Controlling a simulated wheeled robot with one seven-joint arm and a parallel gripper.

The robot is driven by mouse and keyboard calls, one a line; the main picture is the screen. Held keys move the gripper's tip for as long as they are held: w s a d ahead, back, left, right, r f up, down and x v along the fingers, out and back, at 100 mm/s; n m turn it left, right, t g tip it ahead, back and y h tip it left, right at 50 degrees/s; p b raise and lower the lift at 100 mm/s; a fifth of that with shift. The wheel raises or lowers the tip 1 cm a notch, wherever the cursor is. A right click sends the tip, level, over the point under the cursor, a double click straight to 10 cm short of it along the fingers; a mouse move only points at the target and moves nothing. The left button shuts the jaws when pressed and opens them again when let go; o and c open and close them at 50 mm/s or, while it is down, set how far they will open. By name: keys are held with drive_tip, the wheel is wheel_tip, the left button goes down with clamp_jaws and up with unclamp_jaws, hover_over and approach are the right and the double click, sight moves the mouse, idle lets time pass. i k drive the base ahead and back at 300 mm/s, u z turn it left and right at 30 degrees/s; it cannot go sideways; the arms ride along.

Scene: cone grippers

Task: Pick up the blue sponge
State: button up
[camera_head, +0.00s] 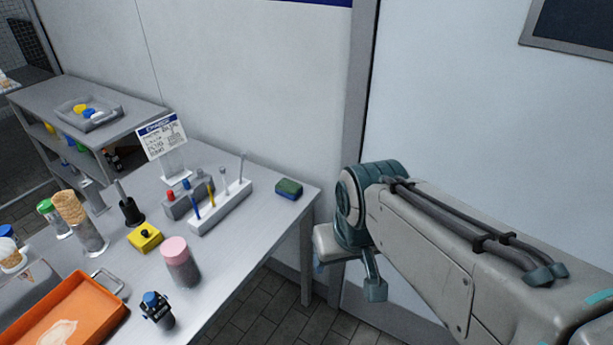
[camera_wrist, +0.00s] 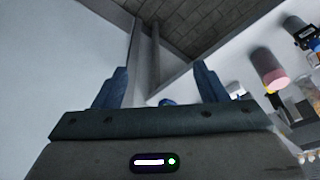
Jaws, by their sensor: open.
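The sponge (camera_head: 289,188) is a small block with a green top and blue sides. It lies flat on the grey table near its right end, by the wall. My gripper (camera_head: 345,272) is to the right of the sponge, past the table's end, apart from it and empty. In the wrist view my gripper (camera_wrist: 161,82) shows two blue fingers spread wide. A small blue shape shows low between them; I cannot tell what it is.
The table (camera_head: 245,232) holds a white tube rack (camera_head: 220,208), a pink-capped jar (camera_head: 180,262), a yellow box (camera_head: 145,237), an orange tray (camera_head: 62,318) and a sign (camera_head: 162,137). Table around the sponge is clear. The wall (camera_head: 250,90) stands close behind.

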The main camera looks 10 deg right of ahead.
sight(286, 188)
drive_tip(key=z, duration=0.45)
drive_tip(key=i, duration=1.05)
drive_tip(key=u, duration=0.25)
